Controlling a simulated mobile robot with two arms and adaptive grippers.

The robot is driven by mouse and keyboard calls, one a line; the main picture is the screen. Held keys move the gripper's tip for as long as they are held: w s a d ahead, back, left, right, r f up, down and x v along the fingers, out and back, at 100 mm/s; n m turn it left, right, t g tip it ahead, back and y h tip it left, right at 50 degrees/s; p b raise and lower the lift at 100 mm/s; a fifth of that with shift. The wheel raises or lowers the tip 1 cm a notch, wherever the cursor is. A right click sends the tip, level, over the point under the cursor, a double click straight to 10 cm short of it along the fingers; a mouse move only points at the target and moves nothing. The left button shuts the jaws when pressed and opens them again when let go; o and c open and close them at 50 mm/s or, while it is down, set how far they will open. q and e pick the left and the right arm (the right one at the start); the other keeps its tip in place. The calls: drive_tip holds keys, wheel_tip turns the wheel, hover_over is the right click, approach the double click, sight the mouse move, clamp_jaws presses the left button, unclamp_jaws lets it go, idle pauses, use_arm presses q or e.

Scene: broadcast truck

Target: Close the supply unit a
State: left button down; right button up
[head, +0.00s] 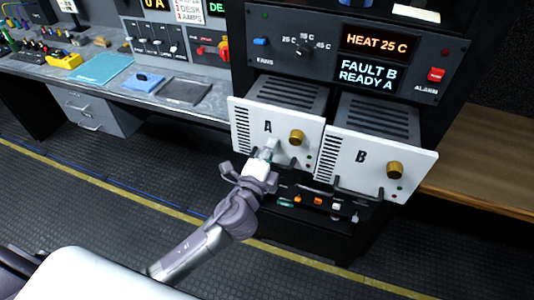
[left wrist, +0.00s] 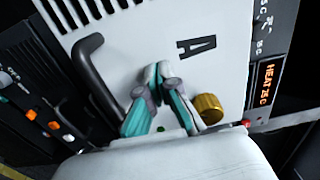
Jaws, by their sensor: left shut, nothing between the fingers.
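Supply unit A (head: 250,118) is a white-fronted drawer marked "A", with vent slots, a brass knob (head: 296,138) and a black handle (left wrist: 92,70). It stands out from the rack, its slotted top showing in the head view. My left gripper (head: 270,148) is shut and empty at the lower middle of this front. In the left wrist view its fingertips (left wrist: 160,70) are close to the panel, between the handle and the knob; I cannot tell whether they touch it. The gripper partly hides the handle in the head view. My right gripper is not in view.
Unit B (head: 358,158), with the same kind of front, also stands out, close on the right. Above, a control panel (head: 282,68) has a display (head: 368,76) reading "FAULT B READY A". A desk (head: 208,108) is at left, a wooden surface (head: 480,165) at right.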

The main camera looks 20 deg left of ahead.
use_arm(q)
drive_tip(key=w, duration=0.4)
drive_tip(key=w+b, duration=0.1)
drive_tip(key=w, duration=0.7)
drive_tip(key=shift+w+d+b, duration=0.25)
drive_tip(key=shift+b, duration=0.1)
drive_tip(key=shift+w, duration=0.2)
drive_tip(key=shift+r, duration=0.25)
drive_tip(key=shift+a+r, duration=0.1)
drive_tip(key=shift+r, duration=0.05)
